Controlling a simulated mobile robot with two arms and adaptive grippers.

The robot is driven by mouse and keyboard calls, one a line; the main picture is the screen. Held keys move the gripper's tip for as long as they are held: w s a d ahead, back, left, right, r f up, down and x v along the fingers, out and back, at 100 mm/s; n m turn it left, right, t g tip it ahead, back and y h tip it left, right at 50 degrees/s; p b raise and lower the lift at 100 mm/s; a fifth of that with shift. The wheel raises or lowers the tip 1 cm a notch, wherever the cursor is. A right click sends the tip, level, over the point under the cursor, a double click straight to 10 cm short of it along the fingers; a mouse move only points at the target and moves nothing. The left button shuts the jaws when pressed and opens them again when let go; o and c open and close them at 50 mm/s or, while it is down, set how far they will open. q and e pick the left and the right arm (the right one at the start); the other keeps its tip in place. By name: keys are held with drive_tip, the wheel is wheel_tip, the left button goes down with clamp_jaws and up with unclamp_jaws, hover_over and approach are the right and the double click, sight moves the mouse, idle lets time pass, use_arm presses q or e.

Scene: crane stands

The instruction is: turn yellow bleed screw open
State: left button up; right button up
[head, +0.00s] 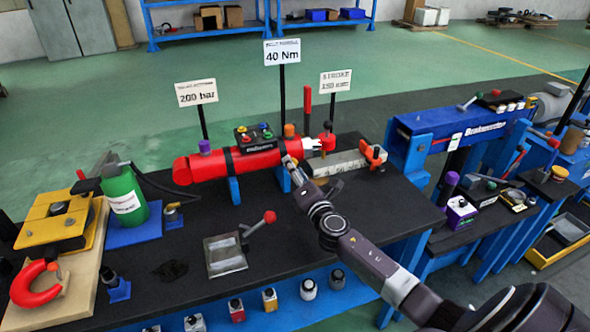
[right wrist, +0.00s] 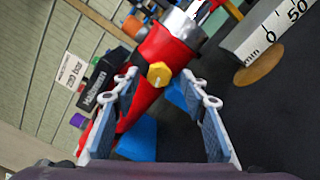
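The yellow bleed screw (right wrist: 159,74) is a yellow hex head on the side of the red cylinder (right wrist: 172,48) in the right wrist view. The red cylinder also shows in the head view (head: 215,165), lying on blue supports on the black bench. My right gripper (right wrist: 159,78) is open, its two pale-tipped fingers spread to either side of the screw with gaps visible. I cannot tell whether the screw is level with the tips or beyond them. In the head view my right gripper (head: 292,165) is at the cylinder's front and hides the screw. My left gripper is not in view.
A lever with a red knob (head: 268,217) rises from a metal plate in front of the cylinder. A scale bar (head: 345,163) lies right of it. A green bottle (head: 124,195) and a red hook (head: 35,285) are at the left. Sign posts stand behind.

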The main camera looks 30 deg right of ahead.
drive_tip(key=v, duration=1.2)
idle(0.6)
